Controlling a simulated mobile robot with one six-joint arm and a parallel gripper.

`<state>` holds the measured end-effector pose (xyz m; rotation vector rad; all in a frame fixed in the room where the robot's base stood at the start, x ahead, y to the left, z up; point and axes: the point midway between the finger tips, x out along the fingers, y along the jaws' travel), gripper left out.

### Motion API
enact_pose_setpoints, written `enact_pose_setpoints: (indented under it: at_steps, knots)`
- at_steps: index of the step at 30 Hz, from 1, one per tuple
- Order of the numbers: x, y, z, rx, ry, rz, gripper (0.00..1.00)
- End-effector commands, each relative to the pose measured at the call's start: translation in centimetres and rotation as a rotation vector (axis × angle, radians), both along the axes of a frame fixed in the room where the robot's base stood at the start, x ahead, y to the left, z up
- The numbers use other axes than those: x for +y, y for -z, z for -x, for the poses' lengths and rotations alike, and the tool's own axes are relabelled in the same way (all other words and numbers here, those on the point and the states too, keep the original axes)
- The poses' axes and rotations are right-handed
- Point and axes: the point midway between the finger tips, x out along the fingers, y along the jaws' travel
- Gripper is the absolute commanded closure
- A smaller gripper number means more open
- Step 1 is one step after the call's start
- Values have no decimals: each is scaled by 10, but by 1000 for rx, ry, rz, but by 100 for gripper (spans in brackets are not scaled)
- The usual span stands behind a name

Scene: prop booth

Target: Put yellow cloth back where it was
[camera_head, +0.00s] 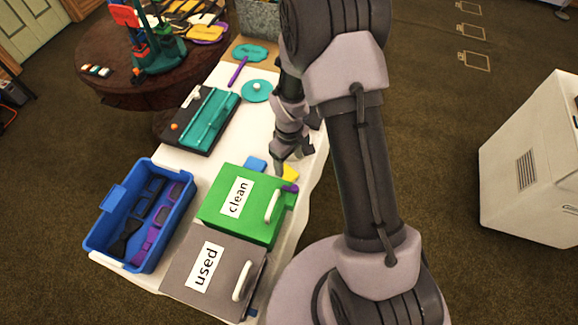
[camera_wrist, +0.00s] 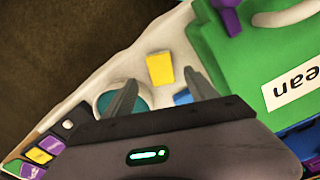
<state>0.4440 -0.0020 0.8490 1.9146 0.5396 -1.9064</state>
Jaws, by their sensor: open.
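The yellow cloth (camera_head: 291,172) lies on the white table just beyond the green box, partly hidden by my gripper in the head view. In the wrist view the yellow cloth (camera_wrist: 160,69) shows whole as a small flat piece near the fingertips. My gripper (camera_head: 283,168) is above the table by the cloth. In the wrist view my gripper (camera_wrist: 159,77) is open, its two fingers apart with nothing held between them. A blue cloth (camera_head: 256,163) lies left of the yellow one. The green "clean" box (camera_head: 213,207) is closed, with a white handle.
A grey "used" box (camera_head: 222,302) stands in front of the green box. A purple item (camera_head: 290,188) is at the green box's handle side. A blue bin (camera_head: 107,243) with dark and purple things stands left. A teal-and-black device (camera_head: 207,120) and teal disc (camera_head: 257,92) are farther back.

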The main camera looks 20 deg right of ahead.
Motion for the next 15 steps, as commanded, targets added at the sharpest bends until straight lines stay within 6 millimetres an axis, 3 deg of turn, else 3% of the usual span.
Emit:
enact_pose_setpoints:
  at_steps: [1, 8, 10, 11, 13, 15]
  knots:
    - [0, -17, -1, -2, 0, 0, 34]
    - [0, -52, 0, -4, 7, 0, 34]
    - [1, -76, -1, -31, 48, -5, 34]
    - [2, -93, 0, -49, 81, -10, 34]
    - [5, -146, 8, -108, 191, -32, 34]
    - [9, -205, 29, -175, 328, -70, 34]
